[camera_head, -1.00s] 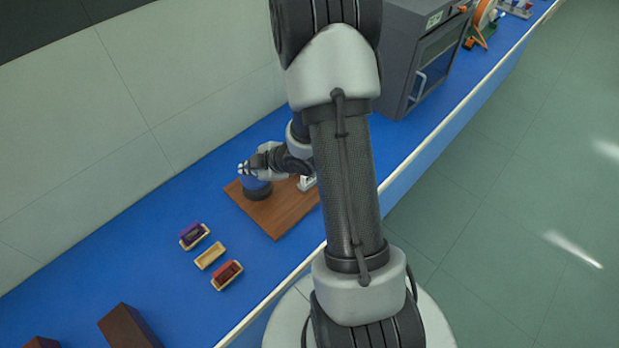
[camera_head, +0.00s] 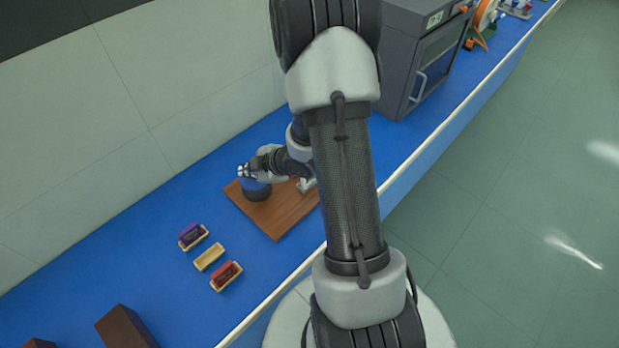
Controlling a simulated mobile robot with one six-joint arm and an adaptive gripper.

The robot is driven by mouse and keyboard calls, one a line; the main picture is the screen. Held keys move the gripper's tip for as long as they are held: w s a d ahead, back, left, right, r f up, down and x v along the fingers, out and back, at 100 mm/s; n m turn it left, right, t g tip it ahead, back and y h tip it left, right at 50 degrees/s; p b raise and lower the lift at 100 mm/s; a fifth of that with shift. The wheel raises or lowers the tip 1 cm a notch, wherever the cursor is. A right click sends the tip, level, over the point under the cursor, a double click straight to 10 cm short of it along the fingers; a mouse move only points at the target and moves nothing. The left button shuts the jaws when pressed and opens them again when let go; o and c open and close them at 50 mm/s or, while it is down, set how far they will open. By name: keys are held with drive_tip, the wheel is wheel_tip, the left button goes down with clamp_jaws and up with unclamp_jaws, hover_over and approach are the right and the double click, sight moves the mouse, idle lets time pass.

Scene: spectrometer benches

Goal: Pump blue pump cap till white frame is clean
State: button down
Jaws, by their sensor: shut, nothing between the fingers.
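The blue pump bottle (camera_head: 257,190) stands on a brown wooden board (camera_head: 278,218) on the blue bench. My gripper (camera_head: 243,172) is shut and empty, over the top of the bottle. It hides the cap, and I cannot tell whether it touches it. The white frame (camera_head: 307,184) is a small pale piece on the board, right of the bottle and partly hidden by my arm. Whether its surface is clean is too small to tell.
Left of the board are a tray with a purple block (camera_head: 191,234), an empty tan tray (camera_head: 209,256) and a tray with a red block (camera_head: 227,274). Brown blocks (camera_head: 127,326) lie at the lower left. A grey oven-like box (camera_head: 425,60) stands at the back right.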

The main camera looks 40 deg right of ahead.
sight(252, 178)
drive_tip(key=shift+f, duration=0.35)
drive_tip(key=shift+r, duration=0.15)
drive_tip(key=shift+r+p, duration=0.7)
drive_tip(key=shift+r, duration=0.3)
wheel_tip(252, 178, up, 6)
drive_tip(key=p, duration=0.5)
idle(0.6)
